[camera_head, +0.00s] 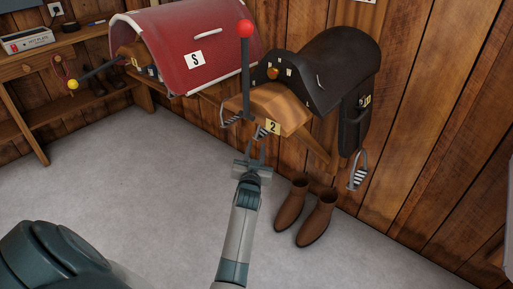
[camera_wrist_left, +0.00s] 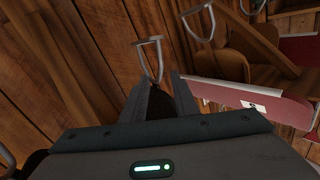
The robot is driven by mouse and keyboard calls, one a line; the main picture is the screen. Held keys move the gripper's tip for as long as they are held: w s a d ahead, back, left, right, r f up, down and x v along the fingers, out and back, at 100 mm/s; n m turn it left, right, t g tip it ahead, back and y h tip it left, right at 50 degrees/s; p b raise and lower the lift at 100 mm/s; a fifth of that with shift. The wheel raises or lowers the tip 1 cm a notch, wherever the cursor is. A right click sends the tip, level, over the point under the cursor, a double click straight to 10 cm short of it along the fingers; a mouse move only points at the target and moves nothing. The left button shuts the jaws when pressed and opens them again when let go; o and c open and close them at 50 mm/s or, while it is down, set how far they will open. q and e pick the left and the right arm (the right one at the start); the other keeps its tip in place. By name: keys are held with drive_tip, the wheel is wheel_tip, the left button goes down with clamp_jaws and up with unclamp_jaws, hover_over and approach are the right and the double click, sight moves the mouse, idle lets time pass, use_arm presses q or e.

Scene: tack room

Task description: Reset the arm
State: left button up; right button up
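My left arm comes up from the bottom middle of the head view. My left gripper (camera_head: 256,152) points at the wall, in front of and just below the wooden saddle rack (camera_head: 280,106) marked 2. In the left wrist view its two fingers (camera_wrist_left: 160,98) stand apart with a gap between them, and I see nothing gripped. A metal stirrup (camera_wrist_left: 151,58) hangs just beyond the fingertips; I cannot tell whether they touch it. My right gripper is not in view.
A black saddle (camera_head: 336,66) sits on the rack, with another stirrup (camera_head: 357,172) at right. Brown boots (camera_head: 317,219) stand on the floor below. A red cover (camera_head: 188,45) marked S is at left, near a wooden bench (camera_head: 52,47). The grey floor (camera_head: 130,170) at left is clear.

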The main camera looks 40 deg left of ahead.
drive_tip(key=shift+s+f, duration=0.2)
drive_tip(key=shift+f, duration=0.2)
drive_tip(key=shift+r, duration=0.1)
